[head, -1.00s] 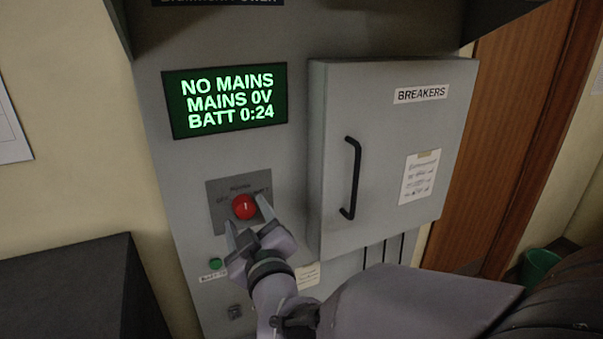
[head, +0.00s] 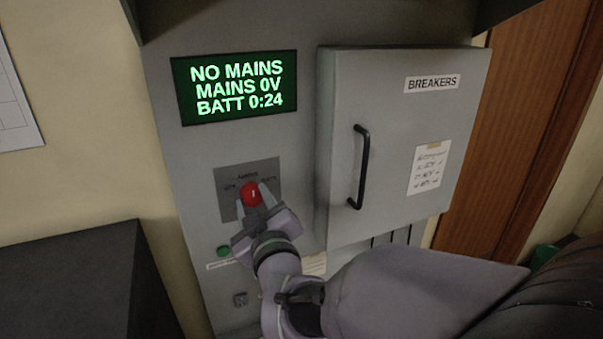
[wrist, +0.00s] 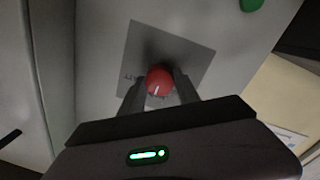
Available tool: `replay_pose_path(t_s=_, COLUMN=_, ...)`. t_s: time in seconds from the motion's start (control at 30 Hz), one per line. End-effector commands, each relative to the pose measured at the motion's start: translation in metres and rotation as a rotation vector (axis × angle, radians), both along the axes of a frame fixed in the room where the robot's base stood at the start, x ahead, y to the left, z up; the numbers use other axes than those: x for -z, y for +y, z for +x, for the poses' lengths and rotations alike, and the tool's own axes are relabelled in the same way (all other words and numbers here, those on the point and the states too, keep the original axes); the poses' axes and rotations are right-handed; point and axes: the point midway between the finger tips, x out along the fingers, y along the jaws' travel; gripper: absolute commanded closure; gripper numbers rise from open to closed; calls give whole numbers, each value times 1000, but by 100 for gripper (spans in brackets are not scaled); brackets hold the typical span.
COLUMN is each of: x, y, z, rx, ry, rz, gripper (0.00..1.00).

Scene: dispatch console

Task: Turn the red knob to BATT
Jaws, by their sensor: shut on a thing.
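The red knob (head: 251,194) sits on a dark grey plate (head: 230,178) on the front of the grey cabinet. The plate has small lettering, too blurred to read surely in the head view. My gripper (head: 252,203) is shut on the knob, one finger on each side. In the wrist view the red knob (wrist: 159,80) sits between the fingertips of my gripper (wrist: 159,88), and a white mark shows on its face. The fingers and palm hide part of the plate's lettering.
A green display (head: 237,87) above reads NO MAINS, MAINS 0V, BATT 0:24. A breaker box (head: 390,150) with a black handle (head: 360,167) juts out at right. A green button (head: 223,252) is below left. A dark surface (head: 70,280) stands at left.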

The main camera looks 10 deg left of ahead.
Motion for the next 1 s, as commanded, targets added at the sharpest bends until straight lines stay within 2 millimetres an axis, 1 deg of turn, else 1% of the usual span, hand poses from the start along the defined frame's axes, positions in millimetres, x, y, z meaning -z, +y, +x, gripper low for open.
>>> replay_pose_path(t_s=0.03, x=3, y=0, z=0, rx=0, ry=6, rz=17, gripper=100)
replay_pose_path(t_s=0.17, x=5, y=0, z=0, rx=0, ry=46, rz=83, gripper=100)
replay_pose_path(t_s=0.33, x=7, y=0, z=0, rx=-1, ry=120, rz=207, gripper=100)
replay_pose_path(t_s=0.7, x=6, y=0, z=0, rx=-1, ry=305, rz=504, gripper=100)
replay_pose_path(t_s=1.0, x=3, y=0, z=0, rx=0, ry=431, rz=705, gripper=100)
